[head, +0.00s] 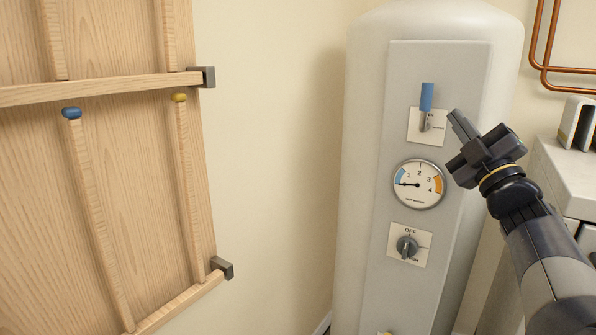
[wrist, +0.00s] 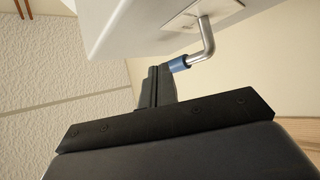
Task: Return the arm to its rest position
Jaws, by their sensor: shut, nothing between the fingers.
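My gripper (head: 455,116) is at the right in the head view, at the end of my raised dark arm. Its fingers are shut and empty, pointing up and left toward a lever with a blue grip (head: 427,97) on the grey panel (head: 452,75). The blue grip stands upright above its small plate. In the wrist view the shut fingers (wrist: 157,85) show in the middle, and the lever's blue end (wrist: 180,64) lies just beside or behind their tips. I cannot tell whether they touch.
The panel on the white tank (head: 364,150) also carries a round gauge (head: 418,184) and a dark knob (head: 407,247) under "OFF". Copper pipes (head: 541,50) run at upper right above a pale counter (head: 570,170). A wooden rack (head: 130,180) hangs at left; bare wall lies between.

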